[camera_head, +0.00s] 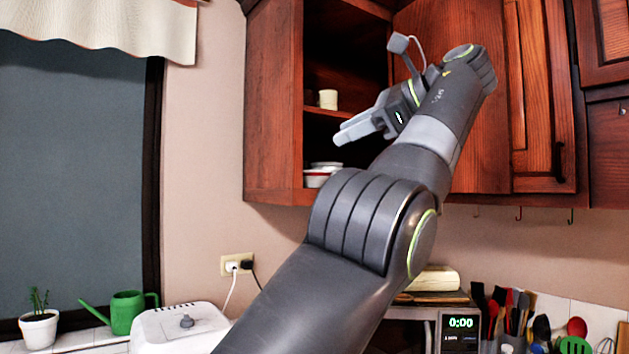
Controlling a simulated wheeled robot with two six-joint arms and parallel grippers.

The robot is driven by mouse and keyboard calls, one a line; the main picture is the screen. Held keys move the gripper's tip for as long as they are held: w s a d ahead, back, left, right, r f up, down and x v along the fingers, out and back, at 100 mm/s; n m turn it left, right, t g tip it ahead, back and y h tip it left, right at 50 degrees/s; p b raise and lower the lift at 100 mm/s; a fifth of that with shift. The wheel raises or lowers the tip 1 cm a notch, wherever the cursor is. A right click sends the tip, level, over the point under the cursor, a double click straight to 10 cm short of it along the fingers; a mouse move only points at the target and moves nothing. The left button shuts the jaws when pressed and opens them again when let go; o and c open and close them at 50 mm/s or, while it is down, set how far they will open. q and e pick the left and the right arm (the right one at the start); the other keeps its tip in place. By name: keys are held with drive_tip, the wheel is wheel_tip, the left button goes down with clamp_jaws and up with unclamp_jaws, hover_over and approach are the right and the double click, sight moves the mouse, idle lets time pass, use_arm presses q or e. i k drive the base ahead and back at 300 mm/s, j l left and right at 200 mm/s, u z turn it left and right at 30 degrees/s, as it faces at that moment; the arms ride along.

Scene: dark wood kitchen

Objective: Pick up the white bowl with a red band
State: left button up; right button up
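The white bowl with a red band (316,180) sits on the bottom shelf of the open wall cabinet, near its left side. White dishware (326,165) shows at or just behind its top; I cannot tell whether it is stacked on the bowl. My arm hides the right part of this group. My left gripper (345,134) is above and slightly right of the bowl, pointing left, apart from it. Its fingers are seen from the side, so their opening is unclear. Nothing shows held in it. My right gripper is not in view.
A cream cup (328,99) stands on the shelf above the bowl. The cabinet's left wall (273,100) is close to the bowl. The cabinet door (480,130) is behind my arm. A green watering can (127,311), a potted plant (39,328) and utensils (520,312) are below.

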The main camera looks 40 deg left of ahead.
sight(312, 178)
drive_tip(key=i+j, duration=0.9)
drive_tip(key=i, duration=0.1)
